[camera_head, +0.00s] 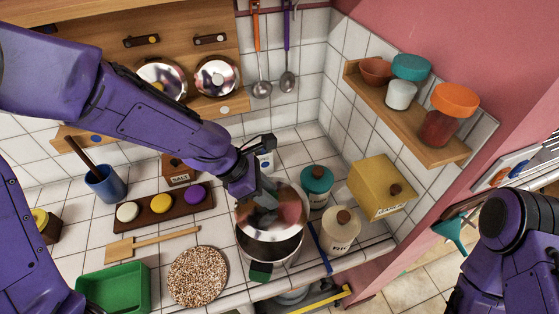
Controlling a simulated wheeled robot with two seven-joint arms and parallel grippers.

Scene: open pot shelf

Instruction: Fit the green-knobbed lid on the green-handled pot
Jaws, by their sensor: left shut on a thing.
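The shiny steel lid (272,213) is in my left gripper (262,190), which is shut on it from above. The gripper covers most of the knob, so its colour is hard to make out. The steel pot (285,251) stands on the tiled counter, with a green handle (260,271) towards the front. The lid is over the back part of the pot and looks tilted. The dark opening shows below the lid's front edge. I cannot tell if the lid's back edge touches the rim. My right arm is at the right edge; its gripper is out of view.
A rice canister (341,228) and a teal-lidded jar (316,184) stand close right of the pot. A yellow box (380,188) is farther right. A speckled round mat (198,276) and a knob board (163,208) lie left. Two lids (217,78) hang on the back rack.

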